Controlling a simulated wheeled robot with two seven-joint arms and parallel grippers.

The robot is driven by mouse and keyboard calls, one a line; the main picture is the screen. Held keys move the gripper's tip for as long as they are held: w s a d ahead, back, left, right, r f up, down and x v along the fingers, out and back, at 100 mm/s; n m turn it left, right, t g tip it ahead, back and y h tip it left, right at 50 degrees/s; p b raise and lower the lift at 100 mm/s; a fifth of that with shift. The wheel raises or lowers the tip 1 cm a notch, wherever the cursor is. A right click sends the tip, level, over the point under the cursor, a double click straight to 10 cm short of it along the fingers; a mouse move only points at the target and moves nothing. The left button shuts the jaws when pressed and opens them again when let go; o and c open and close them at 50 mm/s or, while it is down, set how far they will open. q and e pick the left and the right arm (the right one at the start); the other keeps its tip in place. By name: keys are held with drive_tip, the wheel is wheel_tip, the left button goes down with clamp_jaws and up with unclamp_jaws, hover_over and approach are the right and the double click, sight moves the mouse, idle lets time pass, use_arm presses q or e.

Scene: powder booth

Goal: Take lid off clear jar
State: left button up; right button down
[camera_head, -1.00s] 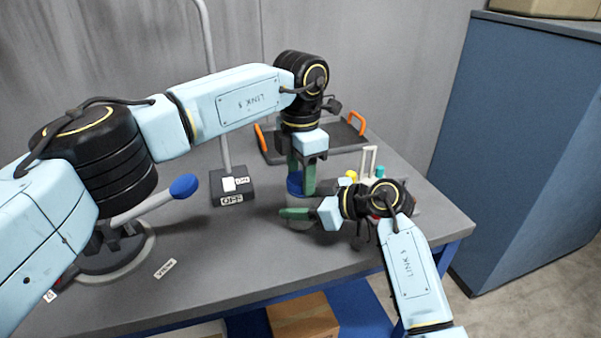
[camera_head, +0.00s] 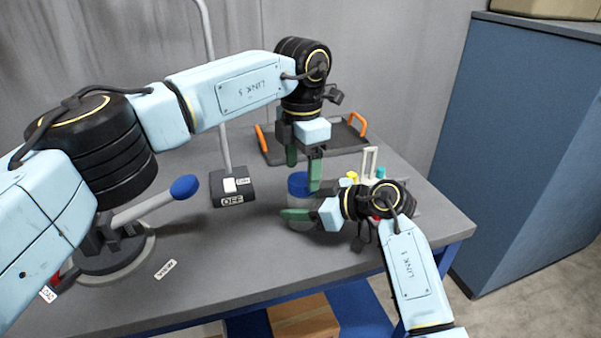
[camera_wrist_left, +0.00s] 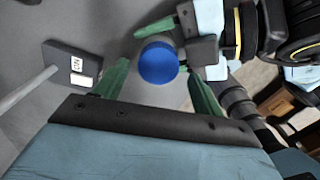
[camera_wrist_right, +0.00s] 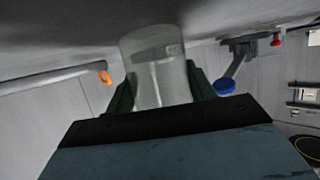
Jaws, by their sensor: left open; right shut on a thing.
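The clear jar (camera_head: 299,204) stands on the grey table, with the blue lid (camera_head: 298,183) on its top. Whether the lid is loose cannot be told. My left gripper (camera_head: 303,172) is open just above the lid, pointing down. In the left wrist view the round lid (camera_wrist_left: 158,62) shows between the spread green fingers, clear of both. My right gripper (camera_head: 300,215) is shut on the jar's body from the right side. In the right wrist view the clear jar (camera_wrist_right: 158,75) sits between its fingers; the lid is hidden there.
A switch box (camera_head: 232,187) with a tall pole stands left of the jar. A blue-knobbed lever (camera_head: 184,187) is further left. A dark tray (camera_head: 340,141) with orange handles lies behind. A small rack with coloured caps (camera_head: 380,173) is close to my right wrist.

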sight(302, 202)
use_arm(q)
wheel_tip(302, 202, up, 2)
drive_tip(key=shift+r, duration=0.25)
drive_tip(key=shift+c, duration=0.3)
drive_tip(key=m, duration=0.2)
drive_tip(key=r+m, duration=0.1)
drive_tip(key=m, duration=0.1)
drive_tip(key=r+m, duration=0.1)
drive_tip(key=m, duration=0.3)
drive_tip(key=r+m, duration=0.1)
drive_tip(key=m, duration=0.1)
drive_tip(key=shift+r+m, duration=0.1)
drive_tip(key=shift+m, duration=0.3)
drive_tip(key=shift+f, duration=4)
drive_tip(key=c, duration=1)
drive_tip(key=n, duration=0.9)
drive_tip(key=shift+n, duration=0.4)
